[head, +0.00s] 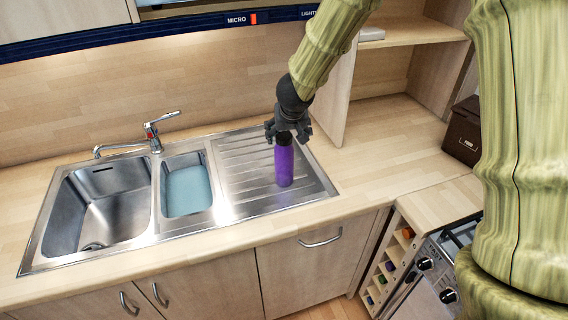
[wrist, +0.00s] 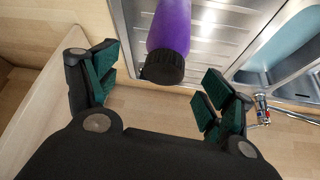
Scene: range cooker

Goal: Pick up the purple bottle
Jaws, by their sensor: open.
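The purple bottle (head: 284,165) stands upright on the ribbed drainboard of the steel sink, at its right part. Its dark cap (wrist: 163,67) shows in the wrist view, with the purple body (wrist: 170,25) reaching to the top edge. My gripper (head: 288,134) is just above the bottle in the head view, its fingers around the level of the cap. In the wrist view my gripper (wrist: 155,88) is open, one green-padded finger on each side, and the cap lies between and slightly beyond them. No contact with the bottle shows.
The sink (head: 105,205) with a tap (head: 152,132) lies to the left. A wooden partition (head: 336,100) stands close to the right of my gripper. A dark box (head: 464,132) sits on the right counter, above the cooker (head: 436,275). The counter between is clear.

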